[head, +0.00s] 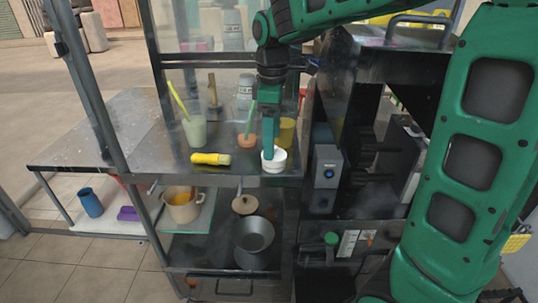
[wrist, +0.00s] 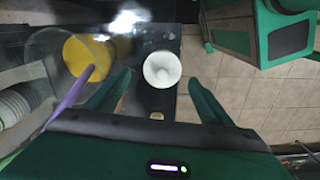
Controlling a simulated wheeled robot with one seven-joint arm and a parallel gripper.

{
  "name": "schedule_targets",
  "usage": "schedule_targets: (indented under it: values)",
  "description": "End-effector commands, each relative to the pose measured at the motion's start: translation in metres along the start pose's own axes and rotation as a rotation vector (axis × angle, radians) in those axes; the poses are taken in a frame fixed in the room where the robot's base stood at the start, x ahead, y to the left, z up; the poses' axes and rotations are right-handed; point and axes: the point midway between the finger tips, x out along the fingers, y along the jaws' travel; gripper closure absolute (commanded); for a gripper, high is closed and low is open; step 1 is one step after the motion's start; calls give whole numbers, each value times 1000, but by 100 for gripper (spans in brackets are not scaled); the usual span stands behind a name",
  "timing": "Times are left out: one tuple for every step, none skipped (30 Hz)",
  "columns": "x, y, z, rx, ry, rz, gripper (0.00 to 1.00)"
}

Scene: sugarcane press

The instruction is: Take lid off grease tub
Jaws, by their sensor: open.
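The grease tub (head: 274,165) is a small white round tub at the front right corner of the metal counter. Its white round lid (wrist: 162,69), with a raised middle, shows from above in the wrist view and appears to be on the tub. My gripper (head: 270,148) points down just over the tub in the head view and hides part of its top. In the wrist view my gripper (wrist: 160,77) is open, with one green finger on each side of the lid and visible gaps between. Nothing is held.
A yellow brush (head: 210,159) lies left of the tub. A pale cup (head: 194,131) stands farther left. The dark press (head: 345,130) rises close on the right. The counter's front edge is near.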

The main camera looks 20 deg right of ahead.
Motion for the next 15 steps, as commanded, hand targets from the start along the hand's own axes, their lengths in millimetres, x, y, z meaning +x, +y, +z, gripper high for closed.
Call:
schedule_targets:
  values:
    - [8, -1, 0, -1, -3, -3, 25]
    - [12, -1, 0, -1, -2, -3, 25]
    - [16, -1, 0, 0, -2, -2, 25]
    - [18, 0, 0, 0, -1, -2, 25]
    - [20, 0, 0, 0, -1, -2, 25]
    - [22, 0, 0, 0, 0, -1, 25]
    - [23, 0, 0, 0, 0, -1, 25]
    - [24, 0, 0, 1, 0, 0, 25]
    - [24, 0, 0, 1, 0, 0, 25]
    - [24, 0, 0, 1, 0, 0, 25]
    - [24, 0, 0, 1, 1, 0, 25]
    - [24, 0, 0, 1, 1, 0, 25]
    - [24, 0, 0, 1, 0, 0, 25]
    - [24, 0, 0, 1, 0, 0, 25]
    - [24, 0, 0, 1, 0, 0, 35]
